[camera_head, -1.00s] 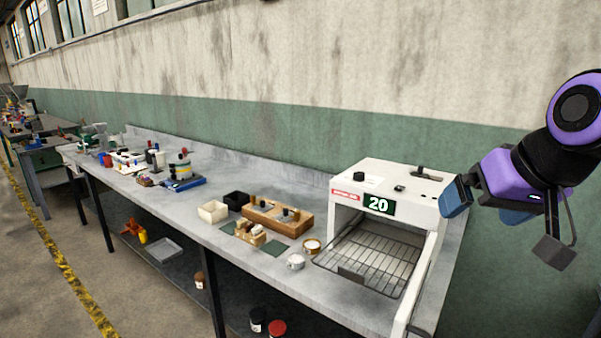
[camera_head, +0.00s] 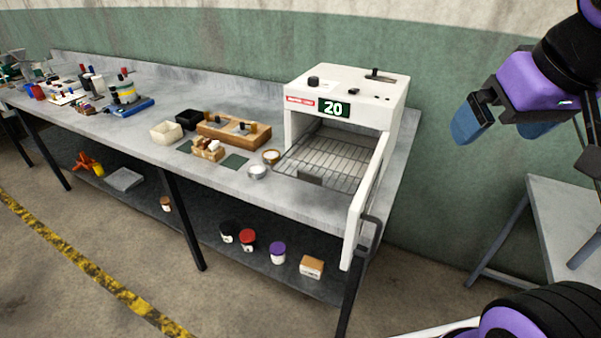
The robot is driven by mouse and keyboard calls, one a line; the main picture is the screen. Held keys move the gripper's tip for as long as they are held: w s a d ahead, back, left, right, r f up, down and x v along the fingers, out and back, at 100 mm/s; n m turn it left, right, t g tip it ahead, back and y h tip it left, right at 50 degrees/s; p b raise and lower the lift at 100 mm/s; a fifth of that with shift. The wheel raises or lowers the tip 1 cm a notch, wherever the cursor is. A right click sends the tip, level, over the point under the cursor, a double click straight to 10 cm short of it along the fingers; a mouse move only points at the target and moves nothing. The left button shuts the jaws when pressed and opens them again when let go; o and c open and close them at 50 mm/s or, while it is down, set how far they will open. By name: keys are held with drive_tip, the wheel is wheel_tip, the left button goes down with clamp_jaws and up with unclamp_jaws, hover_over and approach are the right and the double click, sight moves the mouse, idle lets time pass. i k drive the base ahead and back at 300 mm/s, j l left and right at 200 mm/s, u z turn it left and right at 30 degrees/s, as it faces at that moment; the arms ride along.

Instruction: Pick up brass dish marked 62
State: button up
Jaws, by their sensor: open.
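A small round brass-rimmed dish (camera_head: 271,156) stands on the bench just left of the white oven's open front. Any number on it is too small to read. A silvery round dish (camera_head: 257,172) stands in front of it, nearer the bench edge. My gripper (camera_head: 500,128) is open and empty, in the air at the upper right, past the oven's right side and well away from both dishes. Its blue fingers point down and left.
The oven (camera_head: 345,92) shows 20; its door (camera_head: 362,205) stands open with a wire rack (camera_head: 325,160) inside. A wooden block (camera_head: 232,132), a cream bin (camera_head: 166,133) and a black bin (camera_head: 189,118) stand left. Jars sit on the shelf below. Another table (camera_head: 570,215) is right.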

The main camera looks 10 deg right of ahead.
sight(269, 157)
drive_tip(key=j+z, duration=0.25)
drive_tip(key=j, duration=2)
drive_tip(key=i+j+z, duration=0.1)
drive_tip(key=i+j, duration=0.15)
drive_tip(key=i, duration=0.15)
drive_tip(key=i+j, duration=0.3)
drive_tip(key=i, duration=0.15)
drive_tip(key=i+z, duration=0.1)
drive_tip(key=i, duration=0.25)
